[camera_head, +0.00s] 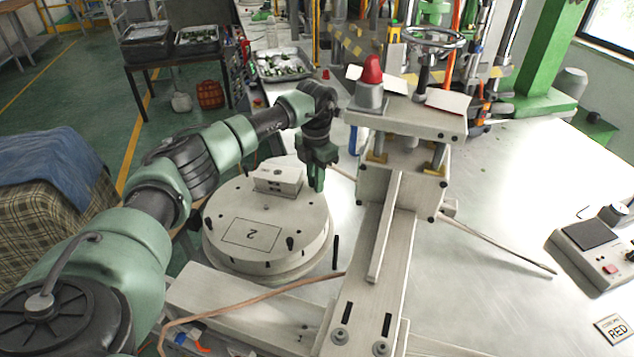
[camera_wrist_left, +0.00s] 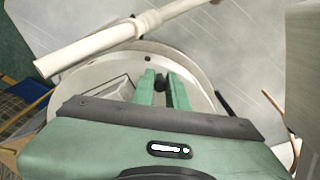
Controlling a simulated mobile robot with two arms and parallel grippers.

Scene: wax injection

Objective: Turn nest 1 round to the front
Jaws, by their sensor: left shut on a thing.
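The round pale turntable (camera_head: 225,213) stands left of the press, with nest 2 (camera_head: 252,235), an outlined square marked "2", at its front. A pale block (camera_head: 278,181) sits at the turntable's back, and no "1" can be read there. My left gripper (camera_head: 317,186) reaches down at the turntable's back right edge, right of the block. In the left wrist view, its green fingers (camera_wrist_left: 167,82) are shut on a small dark peg (camera_wrist_left: 160,84) over the turntable (camera_wrist_left: 98,74). The peg is mostly hidden between the fingers. My right gripper is out of view.
The press (camera_head: 402,125), with a red-topped part (camera_head: 371,75) on it, stands close right of my left gripper. A thin black post (camera_head: 335,252) stands beside the turntable. A copper-coloured hose (camera_head: 255,291) crosses in front. A control box (camera_head: 595,245) sits far right.

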